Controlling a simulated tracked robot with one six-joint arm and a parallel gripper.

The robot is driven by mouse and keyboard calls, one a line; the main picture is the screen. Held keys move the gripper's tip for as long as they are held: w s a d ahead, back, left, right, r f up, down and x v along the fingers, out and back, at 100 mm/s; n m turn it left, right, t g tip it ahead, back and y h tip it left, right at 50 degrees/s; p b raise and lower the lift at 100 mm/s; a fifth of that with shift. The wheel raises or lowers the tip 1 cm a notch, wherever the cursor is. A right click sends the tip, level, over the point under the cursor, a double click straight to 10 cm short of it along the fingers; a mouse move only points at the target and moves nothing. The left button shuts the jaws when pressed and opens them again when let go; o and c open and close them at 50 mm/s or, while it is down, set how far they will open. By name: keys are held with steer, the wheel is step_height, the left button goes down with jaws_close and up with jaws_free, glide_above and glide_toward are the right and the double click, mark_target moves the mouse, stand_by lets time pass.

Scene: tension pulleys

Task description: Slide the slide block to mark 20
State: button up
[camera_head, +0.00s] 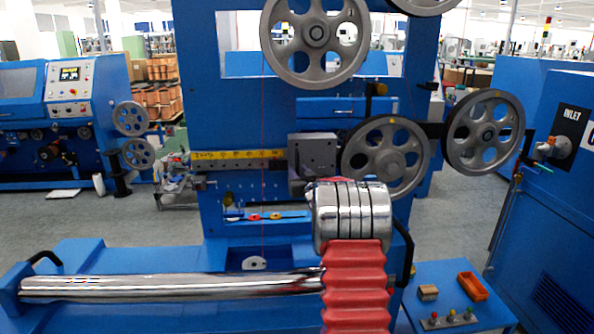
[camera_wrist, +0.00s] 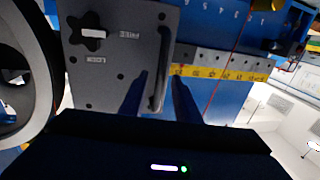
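The slide block (camera_head: 313,153) is a grey block on the rail at the right end of the yellow scale strip (camera_head: 237,155) in the head view. In the wrist view, the slide block (camera_wrist: 105,75) appears upside down, with a black star knob (camera_wrist: 87,32), FREE and LOCK labels and a grey bar handle (camera_wrist: 159,65). My gripper (camera_wrist: 160,85) is open, with one dark finger on each side of the handle's end and visible gaps. The head view hides my gripper behind my arm. The scale also shows in the wrist view (camera_wrist: 220,73); the block's exact reading is not legible.
Spoked wheels stand close right of the block (camera_head: 386,158) and above it (camera_head: 315,34). A thin red wire (camera_head: 263,110) runs vertically across the scale. A small shelf with coloured pieces (camera_head: 265,216) sits below the rail. The rail left of the block looks clear.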

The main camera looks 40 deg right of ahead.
steer(key=shift+x, duration=1.05)
steer(key=shift+c, duration=0.5)
jaws_close()
